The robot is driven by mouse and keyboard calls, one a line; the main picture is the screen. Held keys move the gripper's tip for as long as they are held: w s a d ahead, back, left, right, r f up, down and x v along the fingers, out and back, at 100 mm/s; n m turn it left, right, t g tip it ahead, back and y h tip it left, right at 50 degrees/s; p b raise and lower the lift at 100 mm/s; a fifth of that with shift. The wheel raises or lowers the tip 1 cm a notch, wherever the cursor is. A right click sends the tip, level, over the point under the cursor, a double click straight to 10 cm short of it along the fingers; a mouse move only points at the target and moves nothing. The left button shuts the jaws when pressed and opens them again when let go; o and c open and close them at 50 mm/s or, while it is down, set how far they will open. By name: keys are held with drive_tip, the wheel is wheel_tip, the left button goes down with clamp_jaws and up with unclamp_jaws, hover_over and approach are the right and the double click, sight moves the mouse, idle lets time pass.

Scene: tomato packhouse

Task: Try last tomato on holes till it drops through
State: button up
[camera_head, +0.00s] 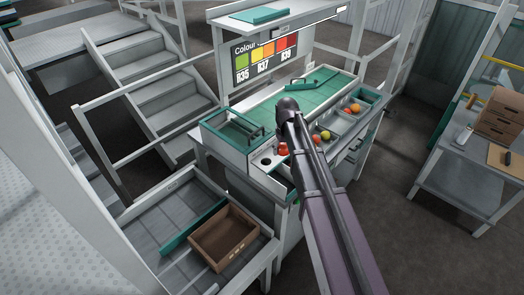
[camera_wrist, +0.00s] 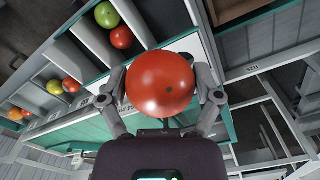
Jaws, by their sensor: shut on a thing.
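In the wrist view a red tomato (camera_wrist: 160,80) sits between the two fingers of my gripper (camera_wrist: 162,92), which is shut on it. The tomato covers much of the pale panel behind it. In the head view my arm hides the gripper. A pale plate at the near left of the sorting bench shows one dark round hole (camera_head: 266,161); any other holes are hidden by my arm or too small to tell. I cannot tell how high the held tomato is over the plate.
A colour chart (camera_head: 266,57) stands behind the bench. A brown crate (camera_head: 225,238) rests on the lower left rack. A side table (camera_head: 462,175) stands right.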

drive_tip(key=shift+d, duration=0.4)
drive_tip(key=w+a+f+n+b, duration=0.1)
drive_tip(key=w+a+f+b, duration=0.2)
drive_tip(key=w+a, duration=0.2)
drive_tip(key=a, duration=0.2)
drive_tip(key=shift+a+f, duration=0.25)
drive_tip(key=shift+a, duration=0.05)
drive_tip(key=shift+w+f+b, duration=0.1)
drive_tip(key=shift+f+b, duration=0.15)
drive_tip(key=shift+b, duration=0.2)
drive_tip(key=shift+f+b, duration=2.95)
